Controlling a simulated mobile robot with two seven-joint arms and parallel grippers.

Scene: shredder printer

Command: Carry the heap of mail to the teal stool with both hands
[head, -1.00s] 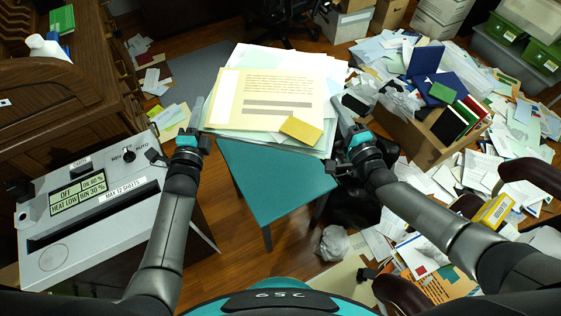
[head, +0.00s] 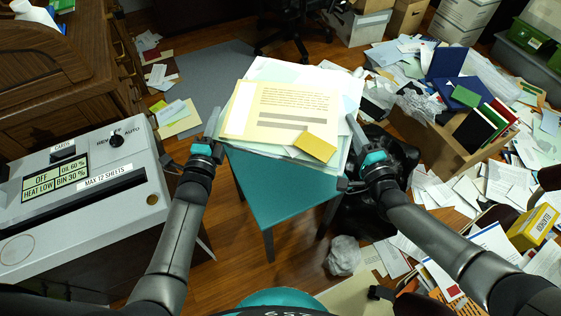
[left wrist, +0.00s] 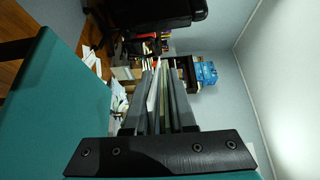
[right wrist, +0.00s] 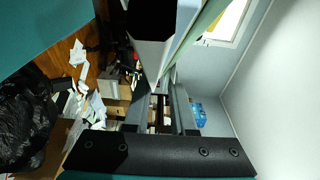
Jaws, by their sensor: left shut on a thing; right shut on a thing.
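The heap of mail (head: 262,97), a stack of pale sheets with a cream letter and a small yellow envelope (head: 315,146) on top, lies between my two grippers. My left gripper (head: 211,124) is shut on its left edge; pale sheet edges show between the fingers in the left wrist view (left wrist: 158,98). My right gripper (head: 354,132) is shut on its right edge; sheets also show in the right wrist view (right wrist: 187,22). The teal stool (head: 280,192) shows below the heap, which hides its far part. I cannot tell whether heap and stool touch.
A grey shredder (head: 85,185) stands at the left beside a wooden desk (head: 60,75). A black bag (head: 385,165) and a crumpled paper ball (head: 345,255) are right of the stool. A full cardboard box (head: 450,148) and scattered papers cover the right floor.

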